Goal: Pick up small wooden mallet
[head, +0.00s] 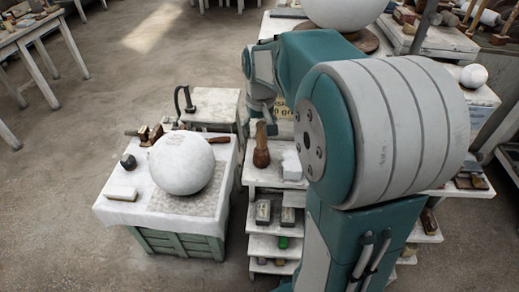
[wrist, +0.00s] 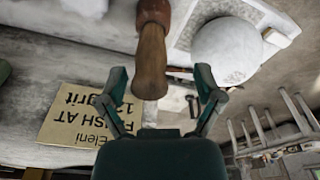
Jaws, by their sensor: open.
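The small wooden mallet (head: 261,150) stands on the top of the white shelf unit in the head view, dark red-brown head down and paler handle up. In the wrist view the mallet (wrist: 151,58) comes down from the top edge, its handle end toward my gripper. My gripper (wrist: 159,78) is open and empty, with one finger on each side of the handle's end. I see gaps between the handle and both fingers. In the head view my arm covers much of the area behind the mallet, and the fingers are not clear there.
A white block (head: 291,165) sits right of the mallet. A cardboard sign (wrist: 85,113) lies near the gripper in the wrist view. A large plaster sphere (head: 182,162) rests on the cloth-covered crate (head: 127,211) at left. Open floor (head: 60,230) lies further left.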

